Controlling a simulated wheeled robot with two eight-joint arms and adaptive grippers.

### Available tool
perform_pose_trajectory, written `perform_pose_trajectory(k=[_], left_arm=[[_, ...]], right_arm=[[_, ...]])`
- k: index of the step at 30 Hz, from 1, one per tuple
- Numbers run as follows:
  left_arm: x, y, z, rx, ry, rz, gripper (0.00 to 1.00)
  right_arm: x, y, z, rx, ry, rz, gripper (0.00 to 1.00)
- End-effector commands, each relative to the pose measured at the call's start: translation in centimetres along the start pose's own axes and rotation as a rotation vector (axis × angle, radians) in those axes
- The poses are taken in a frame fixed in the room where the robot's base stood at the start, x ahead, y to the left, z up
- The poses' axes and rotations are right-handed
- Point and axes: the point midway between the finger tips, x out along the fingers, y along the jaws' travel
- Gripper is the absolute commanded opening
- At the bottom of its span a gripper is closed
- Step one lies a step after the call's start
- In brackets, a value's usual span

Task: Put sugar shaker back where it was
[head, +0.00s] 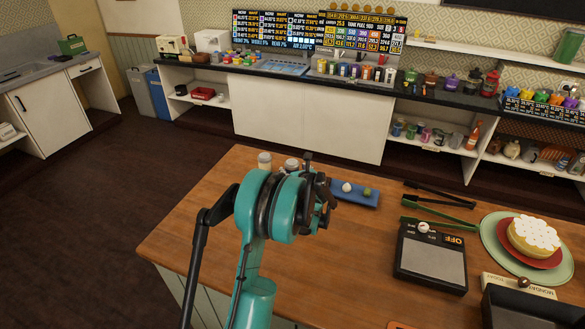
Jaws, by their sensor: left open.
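My left gripper (322,192) is over the far left part of the wooden table (350,275). It is open, and its own wrist hides much of it and the space under it. Two small containers stand at the table's far edge, just beyond my wrist: a pale-topped one (264,160) and another with a greyish top (291,164). Either may be the sugar shaker; I cannot tell which, as my arm covers their lower parts. I see nothing held in the gripper. My right gripper is not in view.
Black tongs (440,194) and green tongs (438,209), a scale (432,262) and a cake (533,237) on plates are further right. The table's front middle is clear.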

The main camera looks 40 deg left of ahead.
Motion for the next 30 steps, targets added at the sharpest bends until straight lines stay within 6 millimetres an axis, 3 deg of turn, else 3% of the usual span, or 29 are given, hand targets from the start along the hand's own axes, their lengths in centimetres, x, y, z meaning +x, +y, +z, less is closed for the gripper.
perform_pose_trajectory(k=[3, 9, 13, 20, 23, 25, 30], left_arm=[[-3.0, -0.1, 0.2, 0.0, 0.0, -0.004, 0.64], [-7.1, 0.0, 0.1, 0.0, 0.0, -0.002, 0.64], [-8.7, 0.0, 0.1, -0.001, 0.0, -0.002, 0.64], [-9.8, 0.0, 0.1, -0.019, 0.005, -0.004, 0.64], [-11.5, -0.2, 0.4, -0.129, 0.037, -0.019, 0.64], [-13.7, -0.4, 0.6, -0.279, 0.084, -0.036, 0.64], [-22.0, -0.4, -0.1, -0.806, 0.279, -0.044, 0.64]], right_arm=[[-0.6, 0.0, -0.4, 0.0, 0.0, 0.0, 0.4], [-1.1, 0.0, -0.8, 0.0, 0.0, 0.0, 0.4], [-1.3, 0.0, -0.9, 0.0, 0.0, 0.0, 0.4], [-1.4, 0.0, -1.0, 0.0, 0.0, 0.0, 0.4], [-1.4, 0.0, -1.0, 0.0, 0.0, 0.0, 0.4], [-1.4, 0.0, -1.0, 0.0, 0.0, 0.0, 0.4], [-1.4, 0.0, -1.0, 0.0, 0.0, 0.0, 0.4]])
